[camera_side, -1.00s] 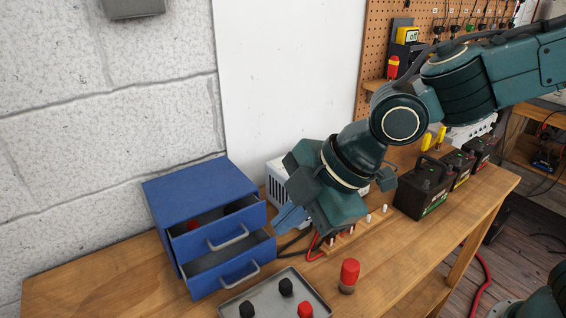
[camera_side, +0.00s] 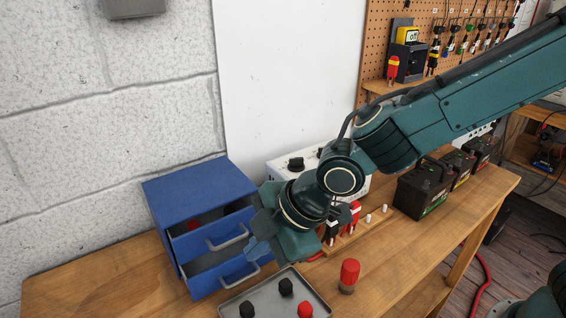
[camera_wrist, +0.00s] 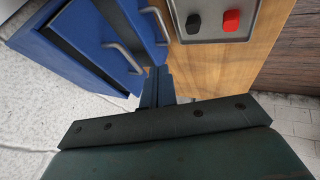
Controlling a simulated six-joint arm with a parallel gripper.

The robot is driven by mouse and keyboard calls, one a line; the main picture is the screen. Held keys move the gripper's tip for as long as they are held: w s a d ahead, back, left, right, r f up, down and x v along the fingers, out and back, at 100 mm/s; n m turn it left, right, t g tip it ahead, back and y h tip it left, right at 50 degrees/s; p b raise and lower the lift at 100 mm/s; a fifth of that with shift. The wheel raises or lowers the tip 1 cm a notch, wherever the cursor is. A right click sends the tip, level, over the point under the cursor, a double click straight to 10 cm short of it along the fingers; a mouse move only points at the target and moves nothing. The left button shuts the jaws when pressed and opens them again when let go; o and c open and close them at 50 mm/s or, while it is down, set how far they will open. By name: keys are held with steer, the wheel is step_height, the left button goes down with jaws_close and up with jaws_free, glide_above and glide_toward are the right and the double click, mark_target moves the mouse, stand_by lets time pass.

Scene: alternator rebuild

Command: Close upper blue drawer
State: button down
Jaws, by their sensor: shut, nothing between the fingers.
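The blue cabinet (camera_side: 200,185) stands at the left of the bench against the wall. Its upper drawer (camera_side: 192,246) is pulled out, with a grey handle and a red item (camera_side: 193,224) inside. The lower drawer (camera_side: 212,285) below it is also out. My gripper (camera_side: 256,248) is shut and empty, just right of the drawer fronts. In the wrist view its closed fingers (camera_wrist: 155,85) point toward the drawers, close to the upper handle (camera_wrist: 126,58). Whether they touch a drawer I cannot tell.
A grey tray (camera_side: 262,305) with black and red knobs lies in front of the drawers. A red-capped part (camera_side: 349,275) stands to its right. A white box (camera_side: 284,165) is behind my gripper, and black batteries (camera_side: 424,187) stand farther right.

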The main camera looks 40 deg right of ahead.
mark_target(220, 236)
steer(key=w, duration=0.1)
steer(key=w+f, duration=0.1)
steer(key=w, duration=0.1)
steer(key=w+f, duration=0.1)
steer(key=shift+w+a, duration=0.25)
steer(key=w, duration=0.4)
steer(key=shift+w+r, duration=0.1)
steer(key=shift+w, duration=0.05)
stand_by(0.4)
stand_by(0.3)
